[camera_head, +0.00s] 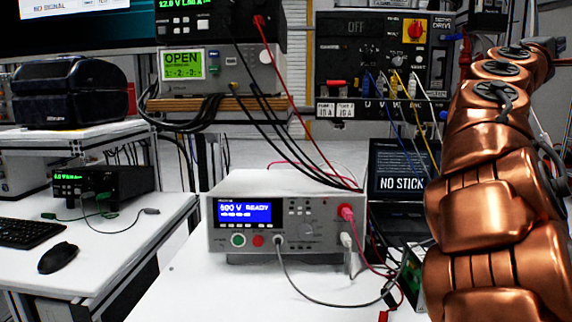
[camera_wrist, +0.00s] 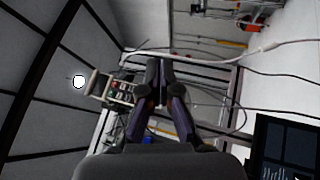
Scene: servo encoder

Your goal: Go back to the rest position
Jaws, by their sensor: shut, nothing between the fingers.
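My gripper (camera_wrist: 159,70) shows in the middle of the wrist view, its two dark fingers together and nothing between them. It touches no object that I can see. In the head view my copper-coloured arm rises along the right side, and its fingers cannot be made out there.
Red and grey leads run from the tester towards a small board (camera_head: 412,275) beside my arm. A laptop (camera_head: 398,172) reading "NO STICK" stands behind. The servo drive panel (camera_head: 345,60) hangs at the back. The bench's front left is clear.

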